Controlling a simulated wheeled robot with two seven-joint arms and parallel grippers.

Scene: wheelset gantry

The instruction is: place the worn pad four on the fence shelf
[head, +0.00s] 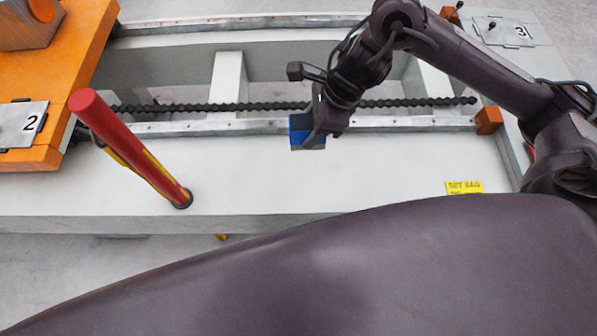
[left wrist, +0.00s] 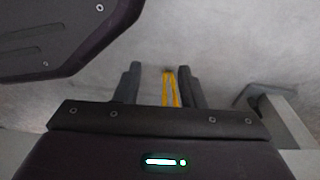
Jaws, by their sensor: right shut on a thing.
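My right gripper (head: 310,118) is shut on a blue and grey block (head: 306,142), which looks like the worn pad; no number on it can be read. The block is in front of the near steel rail, over the pale beam, and the gripper hides part of it. I cannot tell whether it touches anything below. My left gripper (left wrist: 158,75) shows only in the left wrist view. I cannot make out the fence shelf for sure in either view.
A red post (head: 130,145) with a yellow strip rises left of the block. An orange structure with plate 2 (head: 22,125) is at the left; plate 3 (head: 512,31) is at the far right. A yellow label (head: 464,187) lies on the beam (head: 370,170), which is mostly clear.

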